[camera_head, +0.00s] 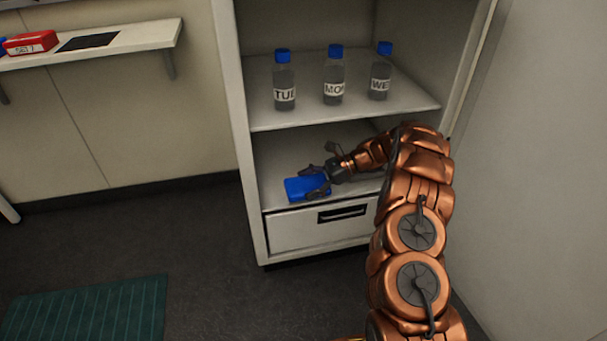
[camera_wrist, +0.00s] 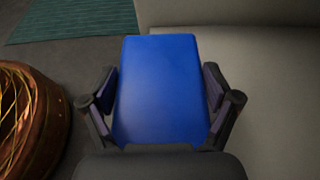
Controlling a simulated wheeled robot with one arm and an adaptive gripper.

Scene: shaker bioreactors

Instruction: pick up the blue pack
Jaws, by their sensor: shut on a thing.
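The blue pack (camera_head: 303,189) is a flat blue block on the lower shelf of the open cabinet, at the shelf's left front. In the wrist view the blue pack (camera_wrist: 159,85) lies between the two fingers. My gripper (camera_head: 318,184) reaches in from the right and is shut on the pack. In the wrist view my gripper (camera_wrist: 159,100) has one finger along each side of it. The pack's near end is hidden by the gripper's palm. I cannot tell whether the pack touches the shelf or is slightly above it.
The lower shelf (camera_head: 272,157) has a drawer (camera_head: 290,231) below it. The upper shelf (camera_head: 262,98) holds 3 blue-capped bottles (camera_head: 333,80). Cabinet walls bound both sides. A wall shelf (camera_head: 130,38) with a red pack (camera_head: 30,42) is at left. A green mat (camera_head: 90,308) lies on the floor.

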